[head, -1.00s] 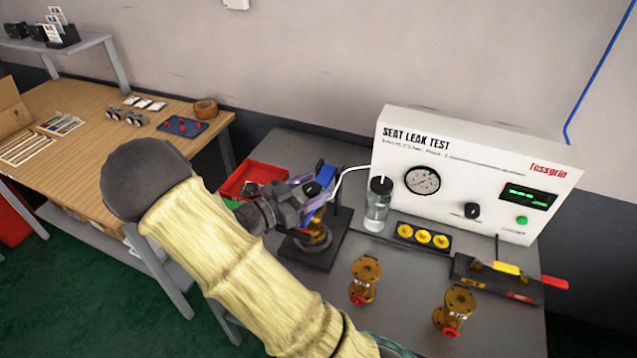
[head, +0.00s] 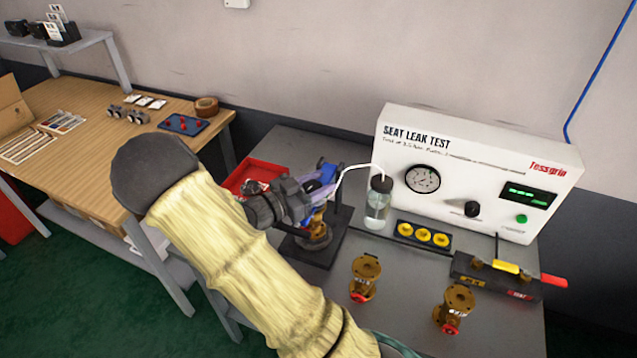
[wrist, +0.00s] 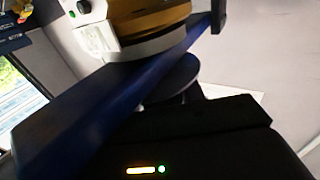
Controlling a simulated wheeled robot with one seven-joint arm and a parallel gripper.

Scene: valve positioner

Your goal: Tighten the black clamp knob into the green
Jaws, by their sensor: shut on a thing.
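My gripper (head: 322,190) is at the valve fixture (head: 322,250) on the grey bench, with its purple-blue fingers partly covered by my wrist. In the wrist view, a dark round knob (wrist: 175,80), which looks like the black clamp knob, lies against the long blue finger (wrist: 95,100). The gripper is shut on it. A brass valve body (wrist: 148,18) with a pale flange is just beyond the knob. In the head view, the knob is hidden by my gripper. I cannot make out a green zone for the knob in either view.
The white leak tester (head: 470,165) stands behind to the right. A capped bottle (head: 378,205) with a white tube is close beside the fixture. Two brass valves (head: 364,278) (head: 455,308) stand in front. A red tray (head: 258,172) is behind my wrist.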

